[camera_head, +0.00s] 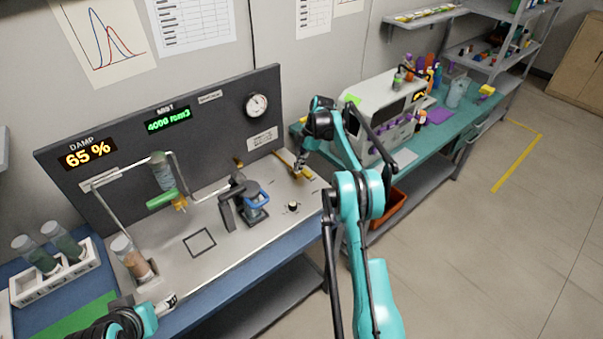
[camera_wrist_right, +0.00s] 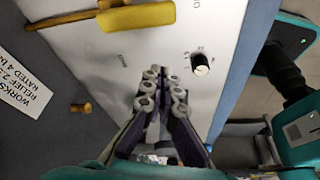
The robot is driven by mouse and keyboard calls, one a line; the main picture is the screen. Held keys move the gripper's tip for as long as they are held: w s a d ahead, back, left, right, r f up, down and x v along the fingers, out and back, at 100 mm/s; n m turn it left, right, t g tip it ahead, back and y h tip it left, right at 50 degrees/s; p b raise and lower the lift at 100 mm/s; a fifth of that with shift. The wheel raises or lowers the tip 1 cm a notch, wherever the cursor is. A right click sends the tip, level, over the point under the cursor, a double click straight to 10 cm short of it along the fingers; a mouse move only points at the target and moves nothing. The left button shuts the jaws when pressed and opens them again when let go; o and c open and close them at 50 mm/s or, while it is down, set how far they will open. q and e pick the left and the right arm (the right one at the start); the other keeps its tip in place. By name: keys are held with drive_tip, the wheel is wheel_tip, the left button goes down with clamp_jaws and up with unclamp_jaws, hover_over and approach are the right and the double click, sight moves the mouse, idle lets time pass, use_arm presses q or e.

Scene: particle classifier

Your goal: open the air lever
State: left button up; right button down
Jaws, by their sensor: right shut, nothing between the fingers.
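The air lever, a yellow handle (camera_wrist_right: 137,17) on a brass bar, lies along the top of the right wrist view above the grey-white worktop. In the head view its yellow bar (camera_head: 284,158) shows at the right end of the bench, partly behind my right gripper (camera_head: 299,168). My right gripper is shut and empty. In the right wrist view its fingertips (camera_wrist_right: 162,78) point toward the handle, with a gap between them in the picture. My left gripper (camera_head: 168,302) is at the lower left, near the bench's front edge; its jaws are unclear.
A black knob (camera_wrist_right: 200,64) stands on the worktop; a brass stub (camera_wrist_right: 81,107) comes off the dark back panel (camera_head: 215,125). A blue-handled clamp device (camera_head: 254,200) stands left of my right gripper. A teal bench with a white machine (camera_head: 375,110) is to the right.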

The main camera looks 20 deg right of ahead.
drive_tip(key=v, duration=0.2)
drive_tip(key=w+p+v, duration=0.1)
drive_tip(key=v, duration=0.2)
drive_tip(key=shift+w+a+r, duration=0.1)
drive_tip(key=shift+r, duration=0.05)
drive_tip(key=s+a+r+m+t+h+b, duration=0.15)
drive_tip(key=s+a+r+m, duration=0.4)
drive_tip(key=r, duration=0.55)
drive_tip(key=s+a+r+m+t+h+b, duration=0.1)
drive_tip(key=s+a+r+m, duration=0.15)
drive_tip(key=s, duration=0.35)
drive_tip(key=s+a+r+m+t+b, duration=0.1)
drive_tip(key=s+a, duration=0.2)
drive_tip(key=s, duration=0.3)
drive_tip(key=s+a+f+m+t, duration=0.1)
drive_tip(key=s+f+m, duration=0.1)
drive_tip(key=s, duration=0.5)
drive_tip(key=s+a+f+m+t+h+b, duration=0.1)
drive_tip(key=s+a+f+m, duration=0.1)
drive_tip(key=s+f, duration=0.3)
drive_tip(key=s+a+f+m+t+b, duration=0.1)
drive_tip(key=s+f+m, duration=0.3)
drive_tip(key=s, duration=0.6)
drive_tip(key=shift+s+a, duration=0.3)
drive_tip(key=shift+s, duration=0.05)
